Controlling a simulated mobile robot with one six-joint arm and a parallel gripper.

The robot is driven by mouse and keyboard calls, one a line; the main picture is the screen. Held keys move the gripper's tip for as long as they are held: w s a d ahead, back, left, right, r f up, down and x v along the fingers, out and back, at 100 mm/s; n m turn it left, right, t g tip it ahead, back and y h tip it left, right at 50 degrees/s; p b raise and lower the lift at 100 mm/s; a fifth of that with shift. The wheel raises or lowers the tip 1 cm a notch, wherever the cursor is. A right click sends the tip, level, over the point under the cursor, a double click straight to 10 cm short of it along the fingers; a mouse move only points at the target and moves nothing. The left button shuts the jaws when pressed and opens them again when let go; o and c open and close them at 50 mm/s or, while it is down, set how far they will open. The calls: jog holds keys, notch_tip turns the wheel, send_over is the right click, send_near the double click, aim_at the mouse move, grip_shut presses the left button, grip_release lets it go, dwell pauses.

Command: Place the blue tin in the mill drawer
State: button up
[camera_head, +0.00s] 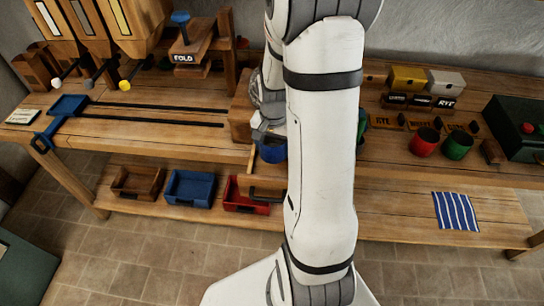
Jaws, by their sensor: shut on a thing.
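My gripper (267,136) is largely hidden behind my own white arm, near the middle of the bench. It is shut on the blue tin (271,153), whose lower part shows just under the gripper. A wooden box (240,112), perhaps part of the mill, stands on the bench left of my arm.
A red tin (425,142) and a green tin (457,145) stand on the bench at right, near a dark green box (518,128). The lower shelf holds a blue tray (190,188), a red tray (240,196) and a striped cloth (455,211).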

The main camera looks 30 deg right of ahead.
aim_at(273, 168)
notch_tip(273, 168, down, 2)
jog(key=shift+w+f, duration=0.1)
jog(key=shift+f, duration=0.05)
jog(key=shift+f+p, duration=0.3)
jog(key=shift+f, duration=1.85)
jog(key=shift+f, duration=0.2)
jog(key=o, duration=0.8)
jog(key=shift+c, duration=0.2)
jog(key=shift+r, duration=0.1)
